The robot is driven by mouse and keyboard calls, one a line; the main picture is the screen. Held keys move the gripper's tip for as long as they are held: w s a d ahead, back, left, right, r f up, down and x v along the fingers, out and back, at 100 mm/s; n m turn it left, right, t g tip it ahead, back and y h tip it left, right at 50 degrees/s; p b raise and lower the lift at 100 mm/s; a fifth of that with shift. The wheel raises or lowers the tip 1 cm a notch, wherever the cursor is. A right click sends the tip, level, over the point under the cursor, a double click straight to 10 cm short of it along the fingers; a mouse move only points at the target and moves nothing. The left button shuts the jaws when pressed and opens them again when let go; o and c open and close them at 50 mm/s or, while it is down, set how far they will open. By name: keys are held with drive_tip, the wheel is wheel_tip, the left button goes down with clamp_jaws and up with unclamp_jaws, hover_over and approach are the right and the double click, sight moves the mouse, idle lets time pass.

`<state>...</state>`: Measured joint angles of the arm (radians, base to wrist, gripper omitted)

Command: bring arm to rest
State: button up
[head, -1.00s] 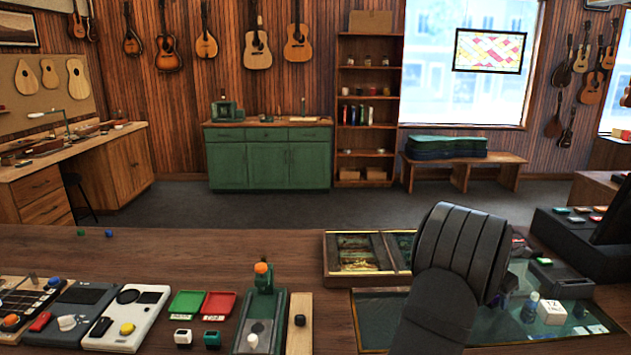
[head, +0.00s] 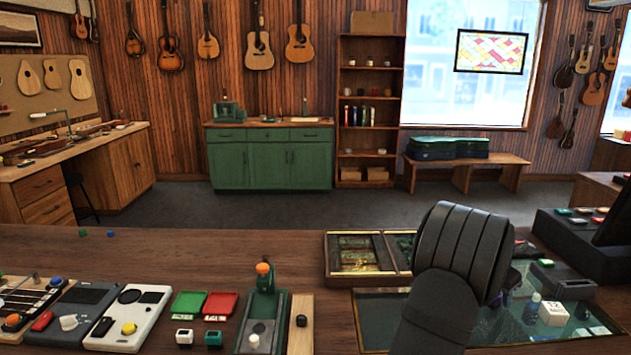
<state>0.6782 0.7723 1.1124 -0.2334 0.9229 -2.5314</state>
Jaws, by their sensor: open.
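My arm (head: 455,270) stands at the front right in the head view, a thick black ribbed link rising from the bottom edge and leaning right over the glass panel. No fingertips show. My gripper is out of sight, perhaps behind this link, so its jaws cannot be seen. The arm covers part of the glass panel (head: 385,305) and the right end of the wooden tray (head: 328,262). Whether it touches either cannot be told.
A green device with an orange knob (head: 263,268), red and green trays (head: 218,305) and control boxes (head: 128,318) stand at left. A white block (head: 553,314) and small bottle (head: 532,307) are right of my arm. The counter's middle left (head: 180,255) is mostly clear.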

drive_tip(key=v, duration=1.1)
drive_tip(key=x, duration=1.2)
drive_tip(key=shift+a+f, duration=0.15)
drive_tip(key=shift+f, duration=0.15)
drive_tip(key=r, duration=0.5)
drive_tip(key=shift+s+r, duration=0.15)
drive_tip(key=shift+s, duration=0.25)
drive_tip(key=s+d+r, duration=0.4)
drive_tip(key=s+r, duration=0.6)
drive_tip(key=r, duration=0.1)
drive_tip(key=w+a, duration=0.5)
drive_tip(key=a, duration=0.7)
drive_tip(key=w+a+m, duration=0.1)
drive_tip(key=w+a, duration=0.3)
drive_tip(key=a, duration=0.9)
drive_tip(key=w+a, duration=0.5)
drive_tip(key=a, duration=0.7)
drive_tip(key=shift+w+a+f+m+g, duration=0.2)
drive_tip(key=shift+w+f+m+g, duration=0.1)
drive_tip(key=shift+w+m, duration=0.1)
